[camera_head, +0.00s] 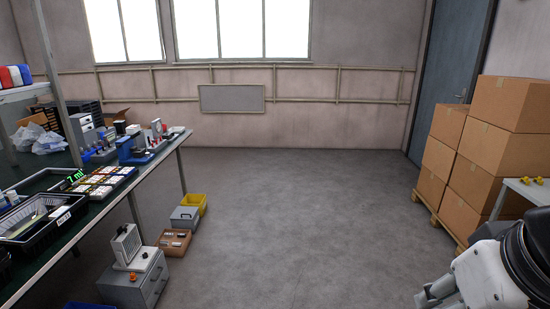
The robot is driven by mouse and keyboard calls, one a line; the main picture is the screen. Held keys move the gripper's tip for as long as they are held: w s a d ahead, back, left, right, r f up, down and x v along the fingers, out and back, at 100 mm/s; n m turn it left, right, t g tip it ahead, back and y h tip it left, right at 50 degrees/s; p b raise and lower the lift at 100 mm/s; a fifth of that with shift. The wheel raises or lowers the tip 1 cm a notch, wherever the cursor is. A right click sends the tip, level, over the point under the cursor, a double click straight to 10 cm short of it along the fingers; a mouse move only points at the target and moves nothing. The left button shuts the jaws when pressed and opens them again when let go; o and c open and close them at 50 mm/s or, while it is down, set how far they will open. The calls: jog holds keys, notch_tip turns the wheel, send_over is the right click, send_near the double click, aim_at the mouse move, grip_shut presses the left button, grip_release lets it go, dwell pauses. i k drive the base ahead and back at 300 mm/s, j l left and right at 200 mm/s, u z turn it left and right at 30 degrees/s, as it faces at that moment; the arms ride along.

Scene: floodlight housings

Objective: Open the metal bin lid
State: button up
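A small grey box (184,217) with a dark mark on its top sits on the floor right of the workbench; it may be the metal bin, and its top looks closed. A larger grey metal box (137,282) stands nearer on the floor, with a pale floodlight housing (127,244) and a small orange item on top. I cannot tell for certain which one is the metal bin. My gripper (432,295) is at the lower right, far from both boxes across bare floor. It is partly cut off by the frame edge, and its finger opening is unclear.
A workbench (78,231) with black trays and devices runs along the left. A yellow bin (201,200) and a brown box (174,242) sit on the floor by the grey box. Stacked cartons (488,157) and a white table (533,190) stand right. The middle floor is clear.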

aim_at(180, 213)
jog(key=i+u, duration=0.15)
jog(key=i, duration=0.8)
jog(key=i+l+u, duration=0.15)
jog(key=i, duration=0.75)
jog(key=i+u, duration=0.2)
jog(key=i, duration=0.8)
jog(key=i+u, duration=0.2)
jog(key=i, duration=0.75)
jog(key=i+u, duration=0.3)
jog(key=i, duration=0.45)
jog(key=i+l+u, duration=0.25)
jog(key=i, duration=0.5)
